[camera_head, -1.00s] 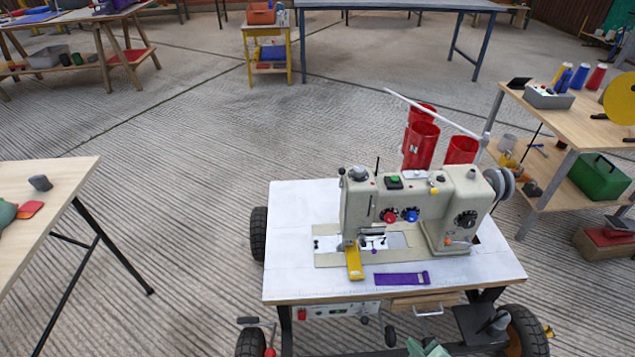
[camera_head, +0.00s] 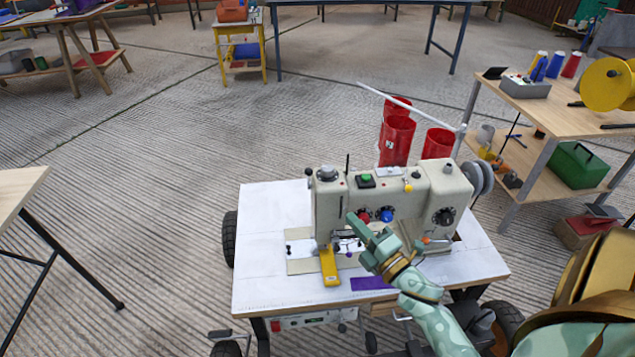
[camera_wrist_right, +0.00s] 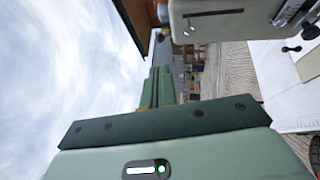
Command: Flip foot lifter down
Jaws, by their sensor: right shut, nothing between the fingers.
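A cream sewing machine (camera_head: 330,205) stands on a white-topped table (camera_head: 262,215). Its presser foot area is at the left end, behind a yellow strip (camera_head: 330,265); I cannot make out the foot lifter clearly. My right gripper (camera_head: 356,226) is shut and empty, in front of the machine's left half. It covers part of the needle area and bed in the head view. In the right wrist view the shut fingers (camera_wrist_right: 160,88) point away from the camera, and the machine's body (camera_wrist_right: 225,20) shows at the upper right. My left gripper is not in view.
A purple strip (camera_head: 370,283) lies on the table's front, partly behind my right arm. Red bins (camera_head: 396,140) stand behind the machine. A workbench (camera_head: 545,110) with spools is at the right, and a wooden table (camera_head: 18,190) at the left.

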